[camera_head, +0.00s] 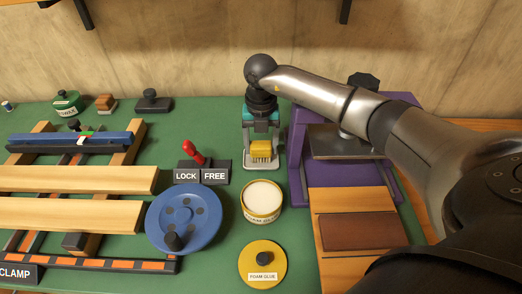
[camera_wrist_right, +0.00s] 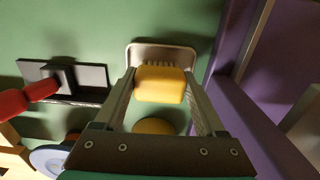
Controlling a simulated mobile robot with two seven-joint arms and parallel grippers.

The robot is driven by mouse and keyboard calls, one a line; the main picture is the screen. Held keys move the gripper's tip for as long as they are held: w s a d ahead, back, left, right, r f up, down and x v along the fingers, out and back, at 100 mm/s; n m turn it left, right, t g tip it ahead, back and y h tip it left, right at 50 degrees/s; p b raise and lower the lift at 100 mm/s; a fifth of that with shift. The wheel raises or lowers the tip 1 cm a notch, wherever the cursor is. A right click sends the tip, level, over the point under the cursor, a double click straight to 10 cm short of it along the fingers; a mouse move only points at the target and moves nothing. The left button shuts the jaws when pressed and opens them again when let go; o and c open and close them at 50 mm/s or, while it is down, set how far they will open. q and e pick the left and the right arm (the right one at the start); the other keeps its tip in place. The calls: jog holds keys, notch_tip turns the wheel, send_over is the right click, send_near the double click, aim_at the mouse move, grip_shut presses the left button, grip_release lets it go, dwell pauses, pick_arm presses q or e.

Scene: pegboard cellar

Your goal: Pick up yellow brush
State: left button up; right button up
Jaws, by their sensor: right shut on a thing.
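The yellow brush (camera_head: 261,148) has a yellow block top with pale bristles below it. It is at or just above a small light tray (camera_head: 249,163) on the green bench; I cannot tell whether the bristles touch the tray. My right gripper (camera_head: 261,143) points down from above and is shut on the brush. In the right wrist view the brush (camera_wrist_right: 160,84) sits between the two fingers, with the tray (camera_wrist_right: 163,53) behind it. My left gripper is not in view.
A purple frame (camera_head: 297,150) stands close to the right of the brush. A lock/free lever (camera_head: 194,152) is at the left. An open foam glue tub (camera_head: 262,198), its yellow lid (camera_head: 262,264) and a blue handwheel (camera_head: 184,219) are nearer. Clamped boards (camera_head: 75,179) fill the left.

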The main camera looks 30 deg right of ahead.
aim_at(261, 142)
jog(key=c, duration=0.4)
notch_tip(261, 142, up, 9)
jog(key=shift+r+p, duration=0.1)
jog(key=shift+p, duration=0.85)
jog(key=shift+r, duration=0.45)
jog(key=o, duration=0.9)
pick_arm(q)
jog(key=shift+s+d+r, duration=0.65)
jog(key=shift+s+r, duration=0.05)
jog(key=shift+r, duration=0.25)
pick_arm(e)
jog(key=c, duration=0.7)
